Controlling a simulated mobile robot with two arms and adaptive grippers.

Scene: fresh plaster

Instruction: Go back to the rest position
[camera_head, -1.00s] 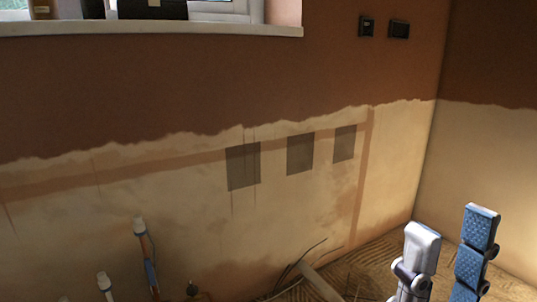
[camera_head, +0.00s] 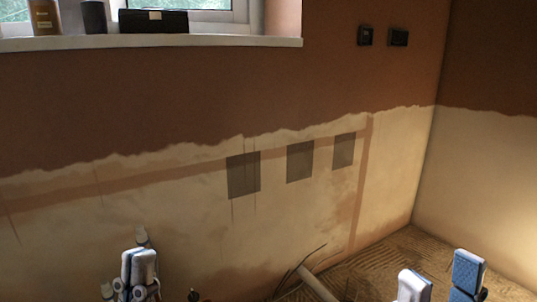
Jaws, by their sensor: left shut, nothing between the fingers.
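My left gripper (camera_head: 139,268) is at the lower left in the head view, in front of the plastered wall. Its two white fingers stand upright side by side, shut with nothing between them. My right gripper (camera_head: 440,280) is at the lower right edge. Its two fingers, with blue textured pads, are apart and empty. Only the upper parts of both grippers show; the arms are out of the picture.
A grey pipe (camera_head: 316,284) and thin dark wires lie at the bottom middle. A window sill (camera_head: 200,44) with a bottle (camera_head: 45,17) and dark box (camera_head: 153,21) is at upper left.

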